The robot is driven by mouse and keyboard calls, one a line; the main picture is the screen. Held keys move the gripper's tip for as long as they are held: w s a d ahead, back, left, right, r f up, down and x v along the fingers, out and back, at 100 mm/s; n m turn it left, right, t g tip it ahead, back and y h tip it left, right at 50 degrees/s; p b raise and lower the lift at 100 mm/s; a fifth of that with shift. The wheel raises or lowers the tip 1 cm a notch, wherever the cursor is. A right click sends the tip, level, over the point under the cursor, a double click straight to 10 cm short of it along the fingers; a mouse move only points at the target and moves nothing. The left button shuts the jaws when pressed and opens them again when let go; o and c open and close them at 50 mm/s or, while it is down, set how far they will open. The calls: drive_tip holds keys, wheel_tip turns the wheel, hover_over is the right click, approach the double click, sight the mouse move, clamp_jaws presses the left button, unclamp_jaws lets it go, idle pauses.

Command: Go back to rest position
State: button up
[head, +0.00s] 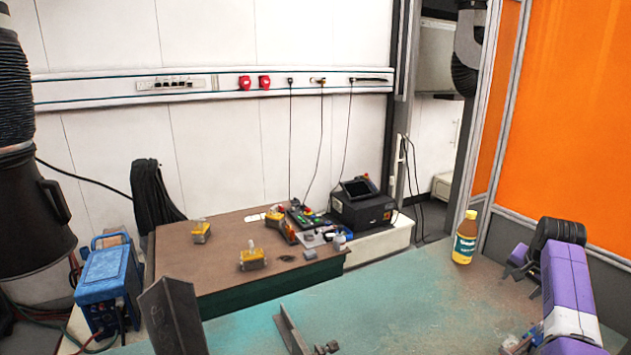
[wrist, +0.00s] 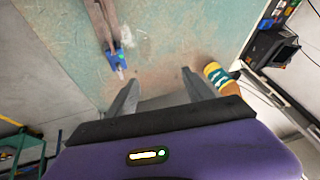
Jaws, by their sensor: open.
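My gripper (wrist: 158,88) is open, with its two grey fingers apart and nothing between them in the wrist view. In the head view my purple arm reaches in at the right, and the gripper (head: 514,264) is over the right part of the green worktable (head: 400,290). A yellow bottle with a dark label (head: 465,237) stands upright on the table, left of the gripper. In the wrist view the bottle (wrist: 218,75) shows just right of the right finger, and I cannot tell the exact gap.
A brown steel bar (wrist: 100,20) with a blue piece (wrist: 116,58) at its end lies on the table. A dark steel plate (head: 172,318) stands at the front left. A brown-topped bench (head: 215,270) holds yellow blocks and a control box. An orange screen (head: 570,120) borders the right.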

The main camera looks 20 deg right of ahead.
drive_tip(key=s+a+f+n+t+h, duration=0.1)
drive_tip(key=s+a+f+n+t, duration=0.2)
drive_tip(key=a, duration=0.7)
drive_tip(key=s+a+n+t+h, duration=0.1)
drive_tip(key=s+a+n+t, duration=0.2)
drive_tip(key=a, duration=0.7)
drive_tip(key=s+a+f+n+t+h, duration=0.1)
drive_tip(key=a+f+n+t+h, duration=0.3)
drive_tip(key=a, duration=0.6)
drive_tip(key=s+a+r+n+t+y, duration=0.2)
drive_tip(key=s+a+r+y, duration=0.2)
drive_tip(key=s+a, duration=0.6)
drive_tip(key=s+a+r+n+t+y, duration=0.25)
drive_tip(key=s+a+r, duration=0.25)
drive_tip(key=s+a, duration=0.45)
drive_tip(key=s+a+f+g+y, duration=0.1)
drive_tip(key=s+a+g+y, duration=0.2)
drive_tip(key=s+a, duration=0.3)
drive_tip(key=s+n+y, duration=0.1)
drive_tip(key=s, duration=0.3)
drive_tip(key=shift+f+g, duration=0.35)
drive_tip(key=shift+f, duration=0.05)
drive_tip(key=shift+s+d, duration=0.1)
